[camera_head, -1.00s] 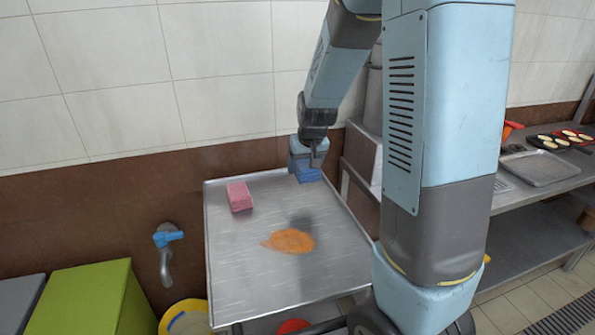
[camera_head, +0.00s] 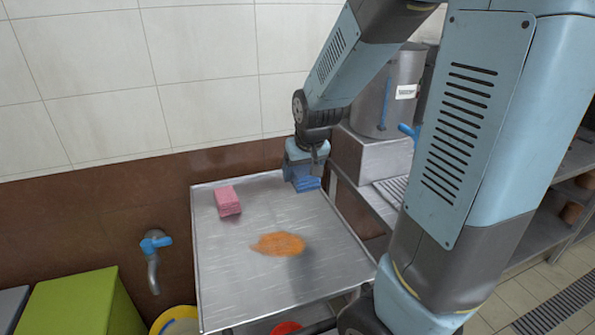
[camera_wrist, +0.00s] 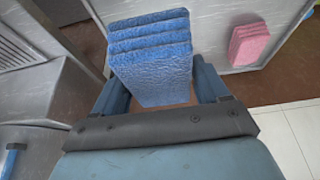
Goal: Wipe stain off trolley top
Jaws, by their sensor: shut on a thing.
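The trolley top (camera_head: 230,275) is a bare metal tray with a low rim. An orange stain (camera_head: 278,244) lies near its middle. My gripper (camera_head: 302,176) is at the trolley's back right corner, shut on a blue folded cloth (camera_head: 307,184). In the wrist view the blue cloth (camera_wrist: 152,60) shows stacked layers between the two fingers. A pink folded cloth (camera_head: 228,201) lies on the trolley top at the back left, apart from my gripper; it also shows in the wrist view (camera_wrist: 248,44). Whether the blue cloth touches the tray is unclear.
A tall steel pot (camera_head: 385,95) stands on a block right of the trolley. A blue tap (camera_head: 154,243) juts from the wall at left. A green box (camera_head: 80,305) stands at lower left. The tiled wall is close behind the trolley.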

